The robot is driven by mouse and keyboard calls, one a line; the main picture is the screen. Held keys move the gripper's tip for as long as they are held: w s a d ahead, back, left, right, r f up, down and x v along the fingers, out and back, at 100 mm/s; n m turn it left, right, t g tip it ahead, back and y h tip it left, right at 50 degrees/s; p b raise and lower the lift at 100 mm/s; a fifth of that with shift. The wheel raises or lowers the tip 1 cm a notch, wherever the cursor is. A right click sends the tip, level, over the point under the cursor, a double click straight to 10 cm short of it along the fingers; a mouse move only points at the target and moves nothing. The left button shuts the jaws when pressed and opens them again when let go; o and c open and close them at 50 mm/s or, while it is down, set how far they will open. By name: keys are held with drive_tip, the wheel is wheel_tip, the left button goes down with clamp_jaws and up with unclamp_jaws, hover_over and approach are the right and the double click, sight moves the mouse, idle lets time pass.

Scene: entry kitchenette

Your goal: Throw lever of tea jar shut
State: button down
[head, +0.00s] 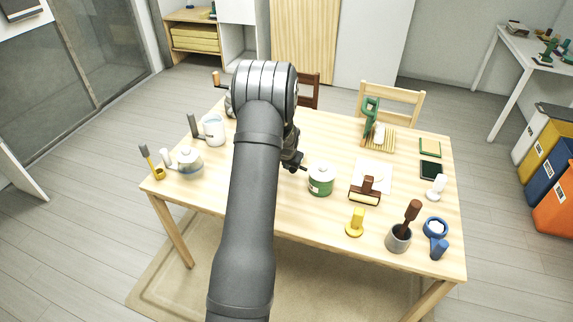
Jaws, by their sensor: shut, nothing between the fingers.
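A round canister with a green band and a pale lid (320,182) stands upright near the middle of the table; it looks like the tea jar. Its lever is too small to make out, so I cannot tell its position. My gripper (301,168) is just to the upper left of this canister, partly hidden behind my arm. Its fingers are shut and empty, close to the lid, and I cannot tell whether they touch it.
A glass jar (189,164) and a white mug-like vessel (213,130) stand on the left. A brown-handled block (366,189), a yellow stamp-like piece (356,222) and a grey mortar (398,239) stand right of the canister. The wooden table (293,212) is bare in front of the canister.

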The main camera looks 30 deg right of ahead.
idle(0.4)
drive_tip(key=w+a+r, duration=0.3)
drive_tip(key=a+r, duration=0.4)
drive_tip(key=r, duration=0.4)
drive_tip(key=s+d+r+n+t+y, duration=0.15)
drive_tip(key=s+d+n, duration=0.35)
drive_tip(key=n, duration=0.5)
drive_tip(key=s+d+r+n+t+y, duration=0.15)
drive_tip(key=s+d+n, duration=0.25)
drive_tip(key=s+n, duration=0.45)
drive_tip(key=w+f+n, duration=0.2)
drive_tip(key=w+f, duration=0.5)
drive_tip(key=f, duration=0.5)
drive_tip(key=shift+w+y, duration=0.3)
drive_tip(key=shift+w, duration=0.05)
